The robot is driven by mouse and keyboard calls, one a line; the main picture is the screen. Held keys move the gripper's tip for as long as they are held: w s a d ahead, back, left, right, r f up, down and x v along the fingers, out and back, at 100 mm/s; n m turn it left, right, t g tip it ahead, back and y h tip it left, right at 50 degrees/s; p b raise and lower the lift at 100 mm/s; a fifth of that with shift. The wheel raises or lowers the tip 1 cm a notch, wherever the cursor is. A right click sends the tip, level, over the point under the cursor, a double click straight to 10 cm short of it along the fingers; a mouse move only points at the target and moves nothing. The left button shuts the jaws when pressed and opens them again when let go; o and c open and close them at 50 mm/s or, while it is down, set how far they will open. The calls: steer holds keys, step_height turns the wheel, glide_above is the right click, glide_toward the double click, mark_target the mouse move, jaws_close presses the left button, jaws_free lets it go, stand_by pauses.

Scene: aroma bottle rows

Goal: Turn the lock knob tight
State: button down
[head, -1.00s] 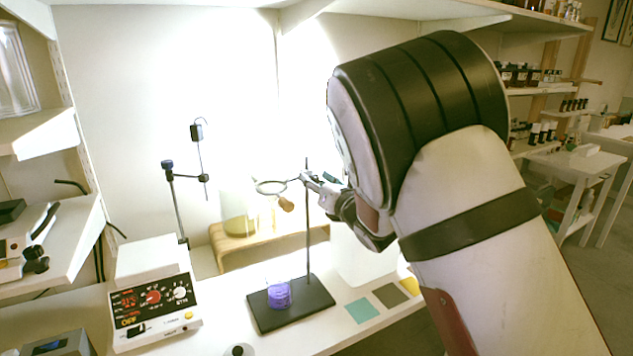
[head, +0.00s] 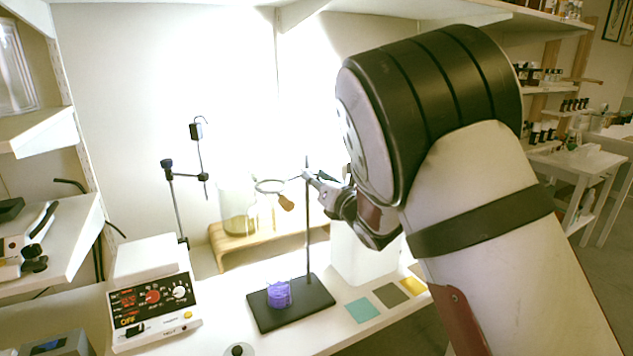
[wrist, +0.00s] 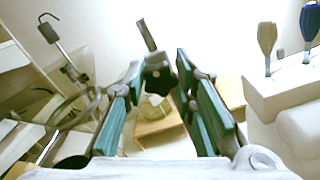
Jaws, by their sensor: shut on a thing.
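The lock knob (wrist: 160,77) is dark and lobed, and it sits between my fingertips in the wrist view. My gripper (wrist: 158,68) is shut on it, with teal pads on either side. A thin rod (wrist: 147,36) shows just beyond the knob. In the head view my gripper (head: 317,179) is at the upright rod (head: 308,230) of a stand with a black base (head: 298,313).
A purple beaker (head: 279,294) stands on the black base. A flask (head: 238,218) is on a wooden riser (head: 222,240) behind. A control box (head: 153,305) and a second thin stand (head: 179,208) are at left. A white container (head: 362,258) stands right of the rod.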

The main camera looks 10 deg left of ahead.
steer(key=shift+f+m+b, duration=0.15)
steer(key=shift+m+b, duration=3.3)
steer(key=shift+m, duration=5.2)
steer(key=shift+f+m+b, duration=0.15)
steer(key=shift+m+b, duration=3.25)
steer(key=shift+m, duration=5.25)
steer(key=shift+a+m, duration=0.1)
steer(key=shift+m, duration=0.2)
steer(key=c, duration=1.3)
jaws_free()
